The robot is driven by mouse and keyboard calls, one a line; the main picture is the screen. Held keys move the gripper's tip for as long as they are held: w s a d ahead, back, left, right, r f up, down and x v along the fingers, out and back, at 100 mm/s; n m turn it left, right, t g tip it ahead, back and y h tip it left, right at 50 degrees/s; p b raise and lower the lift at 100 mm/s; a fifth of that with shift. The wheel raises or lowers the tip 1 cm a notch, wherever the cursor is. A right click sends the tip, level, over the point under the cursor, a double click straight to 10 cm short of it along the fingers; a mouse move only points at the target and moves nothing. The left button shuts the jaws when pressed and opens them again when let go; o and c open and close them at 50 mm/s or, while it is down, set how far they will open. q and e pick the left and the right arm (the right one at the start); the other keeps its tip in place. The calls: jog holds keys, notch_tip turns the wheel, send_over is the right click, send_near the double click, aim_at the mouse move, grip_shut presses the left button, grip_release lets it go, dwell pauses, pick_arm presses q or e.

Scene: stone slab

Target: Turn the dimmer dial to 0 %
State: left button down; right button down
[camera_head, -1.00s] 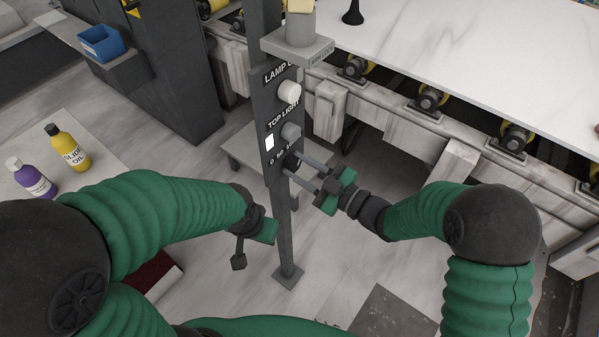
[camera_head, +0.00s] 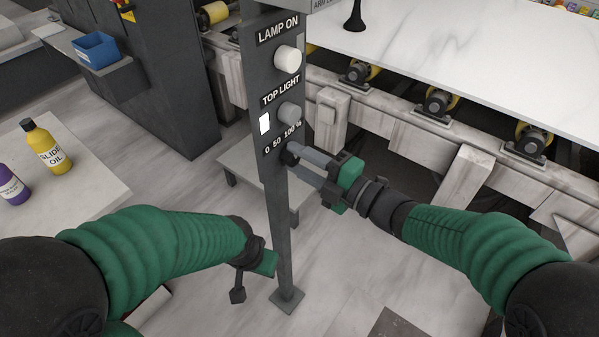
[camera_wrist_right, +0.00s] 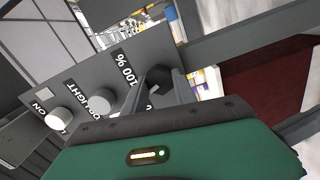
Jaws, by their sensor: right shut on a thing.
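The dimmer dial (camera_head: 289,155) is a small dark knob on the grey control post (camera_head: 279,205), just below the "0 50 100 %" scale. My right gripper (camera_head: 297,160) is at the dial with its long grey fingers shut on it. In the right wrist view the dark dial (camera_wrist_right: 158,86) shows between the fingers, next to the "100 %" label. The fingers hide part of the dial, and I cannot read its setting. My left gripper (camera_head: 244,280) hangs low to the left of the post, away from the dial; its jaw opening is unclear.
A roller frame with a white stone slab (camera_head: 450,50) stands behind. Bottles stand on a table (camera_head: 90,165) at left.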

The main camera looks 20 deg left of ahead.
jog(key=n+b, duration=0.3)
jog(key=b, duration=0.1)
jog(key=f+n+b, duration=0.1)
jog(key=n+b, duration=0.2)
jog(key=b, duration=0.1)
jog(key=shift+r+n+b, duration=0.15)
jog(key=shift+n+b, duration=0.95)
jog(key=shift+b, duration=0.2)
jog(key=c, duration=1)
grip_release()
jog(key=shift+a, duration=0.1)
jog(key=shift+r, duration=0.1)
jog(key=shift+r, duration=0.1)
jog(key=shift+d, duration=0.3)
jog(key=p+v, duration=0.3)
jog(key=v, duration=1.3)
jog(key=shift+d, duration=0.2)
